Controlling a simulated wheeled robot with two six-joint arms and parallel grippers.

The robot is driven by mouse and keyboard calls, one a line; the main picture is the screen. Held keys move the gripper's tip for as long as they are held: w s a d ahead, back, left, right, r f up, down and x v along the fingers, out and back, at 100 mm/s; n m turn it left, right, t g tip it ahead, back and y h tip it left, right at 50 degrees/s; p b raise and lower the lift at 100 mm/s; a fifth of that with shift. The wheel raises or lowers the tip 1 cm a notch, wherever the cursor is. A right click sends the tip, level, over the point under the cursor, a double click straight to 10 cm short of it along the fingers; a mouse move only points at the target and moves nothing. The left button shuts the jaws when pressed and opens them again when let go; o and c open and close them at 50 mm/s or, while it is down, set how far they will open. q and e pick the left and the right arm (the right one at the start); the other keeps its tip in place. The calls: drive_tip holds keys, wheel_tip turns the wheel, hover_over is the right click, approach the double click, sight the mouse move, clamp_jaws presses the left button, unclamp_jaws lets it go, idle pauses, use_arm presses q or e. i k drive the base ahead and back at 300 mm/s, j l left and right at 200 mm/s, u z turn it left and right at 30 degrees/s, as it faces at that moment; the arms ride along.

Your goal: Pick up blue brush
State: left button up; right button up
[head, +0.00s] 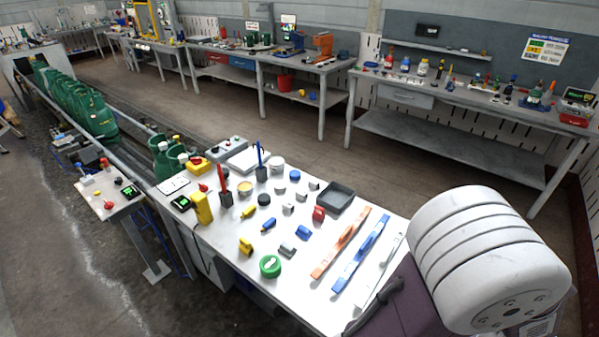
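A slim upright blue-handled item with a dark lower part (261,163), which looks like the blue brush, stands at the back of the white worktable (215,240). A similar red-handled one (223,187) stands to its left and nearer. The blue item stands apart from any arm; nothing touches it that I can see. A large white rounded arm link of mine fills the lower right. Neither of my grippers shows in the head view.
A dark tray (336,198), a green roll (270,266), an orange bar (341,243) and a blue bar (361,254) lie on the table among several small parts. Green cylinders (92,108) line the conveyor at left. A grey bench (450,105) stands behind.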

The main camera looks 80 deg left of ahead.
sight(258, 150)
drive_tip(key=i+j+u, duration=0.1)
drive_tip(key=i+u, duration=0.7)
drive_tip(key=i, duration=0.2)
drive_tip(key=i+j+u, duration=0.15)
drive_tip(key=i+u, duration=0.25)
drive_tip(key=i, duration=0.15)
drive_tip(key=i+u, duration=0.45)
drive_tip(key=i+l+u, duration=0.25)
drive_tip(key=i+u, duration=0.15)
drive_tip(key=i, duration=0.3)
drive_tip(key=i+l+u, duration=0.55)
drive_tip(key=i+u, duration=0.25)
drive_tip(key=i+l+u, duration=0.15)
drive_tip(key=i+u, duration=0.2)
drive_tip(key=i+l+u, duration=0.35)
drive_tip(key=k+j, duration=0.05)
